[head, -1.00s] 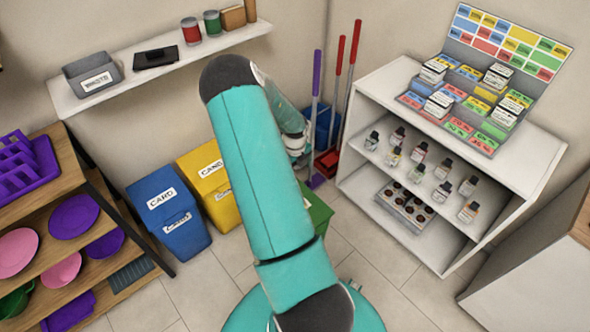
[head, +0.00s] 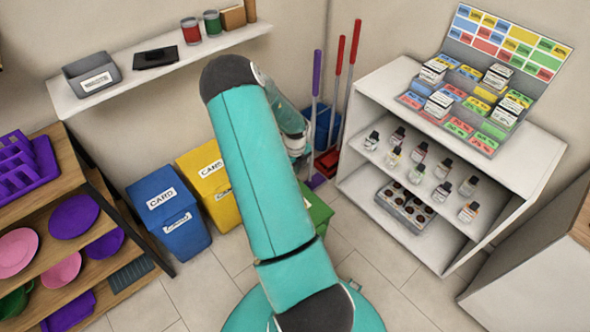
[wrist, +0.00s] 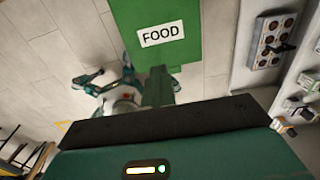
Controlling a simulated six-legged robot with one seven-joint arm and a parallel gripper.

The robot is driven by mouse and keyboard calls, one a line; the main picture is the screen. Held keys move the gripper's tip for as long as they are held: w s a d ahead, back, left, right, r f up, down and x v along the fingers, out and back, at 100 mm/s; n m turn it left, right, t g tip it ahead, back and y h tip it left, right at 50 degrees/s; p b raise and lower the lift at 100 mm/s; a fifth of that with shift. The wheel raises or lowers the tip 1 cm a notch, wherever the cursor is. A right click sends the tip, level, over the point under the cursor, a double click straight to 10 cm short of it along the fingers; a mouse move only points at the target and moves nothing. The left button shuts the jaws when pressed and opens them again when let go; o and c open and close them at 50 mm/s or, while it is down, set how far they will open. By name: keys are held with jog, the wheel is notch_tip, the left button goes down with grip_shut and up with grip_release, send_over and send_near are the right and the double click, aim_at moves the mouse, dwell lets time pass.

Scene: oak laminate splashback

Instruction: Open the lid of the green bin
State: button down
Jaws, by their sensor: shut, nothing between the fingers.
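The green bin (head: 319,211) stands on the floor to the right of the yellow bin. In the head view my teal arm hides most of it. In the wrist view its green surface (wrist: 190,57) fills the top middle, with a white FOOD label. I cannot tell whether its lid is shut. My gripper (wrist: 158,82) is shut and empty at the lower middle of the wrist view, just below the bin in the picture. Whether it touches the bin is unclear. In the head view my arm hides the gripper.
A blue bin (head: 170,212) and a yellow bin (head: 212,186) stand to the left. A white shelf unit (head: 455,240) with small bottles is close on the right. Red and purple long-handled tools (head: 340,95) lean in the corner. Some tiled floor is clear before the bins.

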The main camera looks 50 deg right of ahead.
dwell(0.8)
grip_release()
dwell(0.4)
jog(key=shift+r, duration=0.1)
notch_tip(320, 180, up, 14)
dwell(0.4)
jog(key=shift+f, duration=0.2)
